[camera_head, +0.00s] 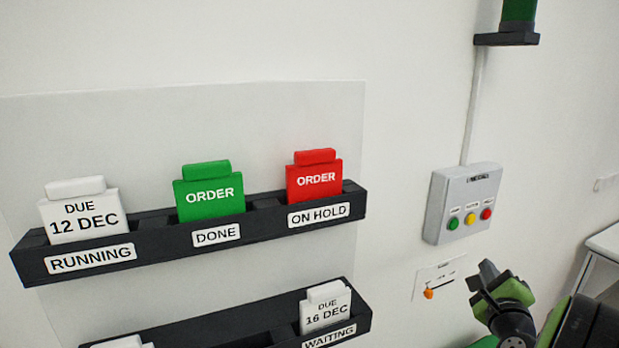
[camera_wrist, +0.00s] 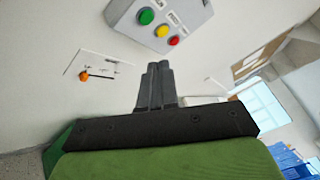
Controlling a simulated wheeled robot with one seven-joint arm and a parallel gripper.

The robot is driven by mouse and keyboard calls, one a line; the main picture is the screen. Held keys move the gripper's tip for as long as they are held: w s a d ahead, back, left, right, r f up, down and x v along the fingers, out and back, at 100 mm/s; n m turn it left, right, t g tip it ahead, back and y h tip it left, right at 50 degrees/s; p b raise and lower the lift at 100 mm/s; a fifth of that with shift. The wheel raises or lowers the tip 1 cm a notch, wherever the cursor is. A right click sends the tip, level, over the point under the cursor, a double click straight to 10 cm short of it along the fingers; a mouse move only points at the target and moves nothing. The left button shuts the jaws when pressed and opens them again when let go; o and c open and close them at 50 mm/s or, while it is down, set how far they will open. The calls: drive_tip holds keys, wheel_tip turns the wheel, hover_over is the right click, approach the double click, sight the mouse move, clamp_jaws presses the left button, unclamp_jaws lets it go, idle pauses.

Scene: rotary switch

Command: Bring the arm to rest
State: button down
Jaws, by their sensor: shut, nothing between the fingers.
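My gripper (camera_head: 483,277) is at the lower right in the head view, in front of the white wall and below the button box. In the wrist view my gripper (camera_wrist: 158,68) shows its dark fingers together with nothing between them. The grey button box (camera_head: 463,204) has green, yellow and red buttons, and it also shows at the top of the wrist view (camera_wrist: 160,22). A white plate (camera_head: 437,276) with a small orange knob (camera_head: 428,293) is on the wall left of my gripper. The orange knob (camera_wrist: 84,75) also shows in the wrist view, apart from the fingers.
A dark upper card rack (camera_head: 170,240) holds white, green and red cards. A lower rack (camera_head: 240,325) holds white cards. A dark bracket with a green cylinder (camera_head: 507,37) is at the top right. A white table edge (camera_head: 603,240) is at the far right.

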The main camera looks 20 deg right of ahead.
drive_tip(key=w+a+n+y, duration=0.3)
drive_tip(key=a+n+y, duration=0.15)
drive_tip(key=a, duration=0.35)
drive_tip(key=w+a+n+y, duration=0.2)
drive_tip(key=a+n+y, duration=0.1)
drive_tip(key=a+n, duration=0.4)
drive_tip(key=s+a+n+g+y, duration=0.3)
drive_tip(key=a+n, duration=0.5)
drive_tip(key=a, duration=0.5)
drive_tip(key=s+a+f+n+g, duration=0.2)
drive_tip(key=s+a+n+g, duration=0.1)
drive_tip(key=s, duration=0.6)
drive_tip(key=s+a+f+n+g, duration=0.2)
drive_tip(key=s+a+n+g, duration=0.1)
drive_tip(key=s+n, duration=0.5)
drive_tip(key=shift+s+a+f+g+p, duration=0.15)
drive_tip(key=shift+s+a+g+p, duration=0.25)
drive_tip(key=shift+s+a, duration=0.6)
drive_tip(key=shift+s+d+n+h, duration=0.15)
drive_tip(key=shift+n+h, duration=0.1)
